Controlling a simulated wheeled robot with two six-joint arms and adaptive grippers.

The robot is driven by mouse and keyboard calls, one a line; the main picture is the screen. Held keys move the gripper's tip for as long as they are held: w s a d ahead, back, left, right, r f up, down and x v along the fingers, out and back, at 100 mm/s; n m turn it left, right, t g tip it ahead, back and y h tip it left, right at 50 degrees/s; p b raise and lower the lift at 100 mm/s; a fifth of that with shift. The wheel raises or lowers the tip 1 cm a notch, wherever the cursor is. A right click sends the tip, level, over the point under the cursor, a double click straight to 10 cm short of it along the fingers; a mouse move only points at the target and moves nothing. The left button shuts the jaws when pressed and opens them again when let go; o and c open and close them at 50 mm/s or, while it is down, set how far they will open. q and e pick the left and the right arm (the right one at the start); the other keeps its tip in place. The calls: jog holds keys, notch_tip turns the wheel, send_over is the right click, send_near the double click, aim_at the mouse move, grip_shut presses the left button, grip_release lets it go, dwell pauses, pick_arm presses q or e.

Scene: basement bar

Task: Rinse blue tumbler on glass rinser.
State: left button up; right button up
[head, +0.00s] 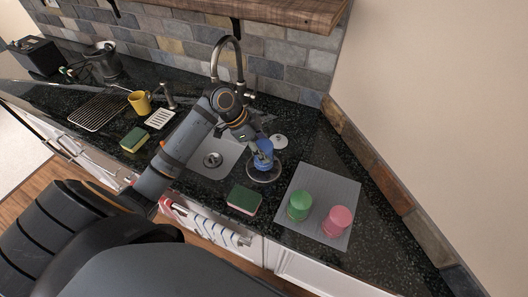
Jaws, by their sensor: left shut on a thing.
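The blue tumbler (262,158) is upside down or tilted over the round glass rinser (262,177), to the right of the sink. I cannot tell whether it touches the rinser. My left gripper (259,144) is shut on the blue tumbler from above and hides part of it. The rinser's rim shows around and below the tumbler; its middle is hidden. My right gripper is not in view.
A grey mat (325,188) at the right holds a green tumbler (299,205) and a pink tumbler (337,220). A green sponge (243,199) lies in front of the rinser. A curved faucet (227,46) stands behind. A yellow mug (140,102) and another sponge (134,139) are left.

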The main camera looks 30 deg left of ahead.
pick_arm(q)
notch_tip(320, 180, up, 5)
jog(key=p, duration=0.4)
